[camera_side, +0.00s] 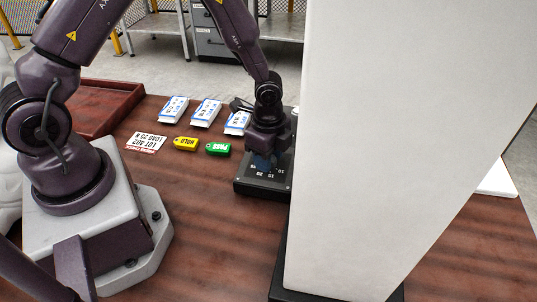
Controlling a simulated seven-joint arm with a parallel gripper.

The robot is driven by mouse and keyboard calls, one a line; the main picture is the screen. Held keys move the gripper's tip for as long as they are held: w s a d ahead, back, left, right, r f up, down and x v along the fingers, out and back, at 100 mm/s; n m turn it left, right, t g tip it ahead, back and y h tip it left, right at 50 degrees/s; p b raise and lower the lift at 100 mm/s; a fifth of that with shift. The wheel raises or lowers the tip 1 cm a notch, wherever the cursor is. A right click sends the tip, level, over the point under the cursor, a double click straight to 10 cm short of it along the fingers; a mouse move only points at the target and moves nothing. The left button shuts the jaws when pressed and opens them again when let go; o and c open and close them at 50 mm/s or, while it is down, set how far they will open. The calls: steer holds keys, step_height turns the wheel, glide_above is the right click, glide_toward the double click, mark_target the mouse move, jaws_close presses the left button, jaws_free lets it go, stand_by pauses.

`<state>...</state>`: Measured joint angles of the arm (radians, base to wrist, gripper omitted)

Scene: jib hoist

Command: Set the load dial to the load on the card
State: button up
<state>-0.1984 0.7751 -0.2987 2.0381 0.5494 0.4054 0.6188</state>
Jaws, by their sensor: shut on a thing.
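The card (146,142) lies flat on the table near my base, and its print appears upside down. It seems to read a lot number and "LOAD 25 N". The dark dial box (254,186) stands at the middle of the table, with white scale numbers such as 10, 15 and 20 on its top. My gripper (264,160) points down over the box and is shut on the load dial, which is mostly hidden by the fingers. The dial's pointer setting cannot be read.
A yellow HOLD tag (186,144) and a green PASS tag (218,149) lie left of the box. Several blue-white packets (206,113) lie behind them. An empty reddish tray (108,112) is at the left. A large pale column (390,150) blocks the right side.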

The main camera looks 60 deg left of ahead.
steer(key=shift+m, duration=0.3)
steer(key=o, duration=0.9)
step_height(320, 180, up, 13)
steer(key=shift+r, duration=0.1)
stand_by(0.4)
